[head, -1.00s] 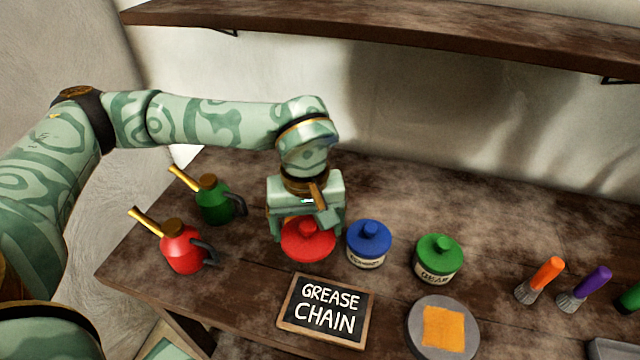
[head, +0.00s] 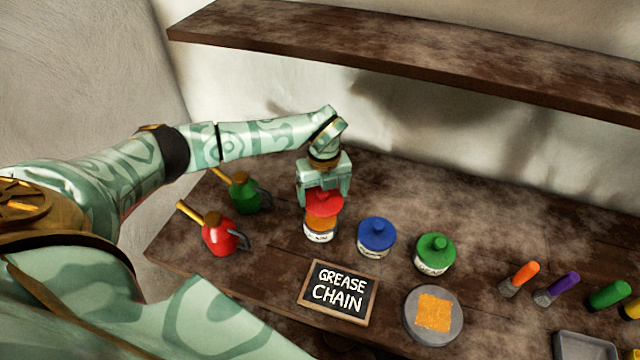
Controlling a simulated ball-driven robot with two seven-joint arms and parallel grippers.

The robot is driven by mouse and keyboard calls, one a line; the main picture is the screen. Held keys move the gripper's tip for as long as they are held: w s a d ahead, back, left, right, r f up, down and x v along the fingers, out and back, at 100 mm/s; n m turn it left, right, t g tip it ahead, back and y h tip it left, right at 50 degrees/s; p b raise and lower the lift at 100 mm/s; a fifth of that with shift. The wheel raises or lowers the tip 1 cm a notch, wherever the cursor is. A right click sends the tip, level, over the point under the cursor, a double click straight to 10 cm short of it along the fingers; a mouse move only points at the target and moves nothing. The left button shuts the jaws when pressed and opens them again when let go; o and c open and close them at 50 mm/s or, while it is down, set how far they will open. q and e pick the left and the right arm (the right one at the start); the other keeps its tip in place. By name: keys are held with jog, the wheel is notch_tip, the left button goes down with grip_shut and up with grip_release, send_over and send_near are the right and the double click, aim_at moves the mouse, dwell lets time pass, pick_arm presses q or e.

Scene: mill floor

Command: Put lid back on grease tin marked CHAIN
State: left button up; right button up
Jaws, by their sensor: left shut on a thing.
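My left gripper (head: 324,190) is shut on a red lid (head: 324,205). The lid overlaps the back of an open tin (head: 320,236) in the head view. Orange grease shows at the tin's mouth, in front of and below the lid. The lid looks raised off the tin, though the exact gap is hard to judge. The tin's pale label is too small to read for certain. A framed slate (head: 338,292) in front of it reads GREASE CHAIN. My right gripper is not in view.
A blue-lidded tin (head: 376,235) and a green-lidded tin (head: 435,252) stand to the right. Red (head: 219,236) and green (head: 243,193) oil cans stand left. A grey dish with an orange pad (head: 434,330) lies in front; brushes lie far right. A shelf (head: 400,55) hangs above.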

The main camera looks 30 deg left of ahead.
pick_arm(q)
jog(key=shift+s+a+f+n, duration=0.15)
jog(key=shift+a+f+n, duration=0.15)
jog(key=shift+n, duration=0.5)
notch_tip(320, 180, down, 4)
jog(key=b, duration=0.4)
jog(key=shift+f, duration=0.25)
jog(key=shift+f+b, duration=0.55)
jog(key=shift+f, duration=0.35)
jog(key=shift+r, duration=0.1)
jog(key=shift+p, duration=0.5)
jog(key=shift+f, duration=0.2)
jog(key=shift+p, duration=0.3)
dwell(0.6)
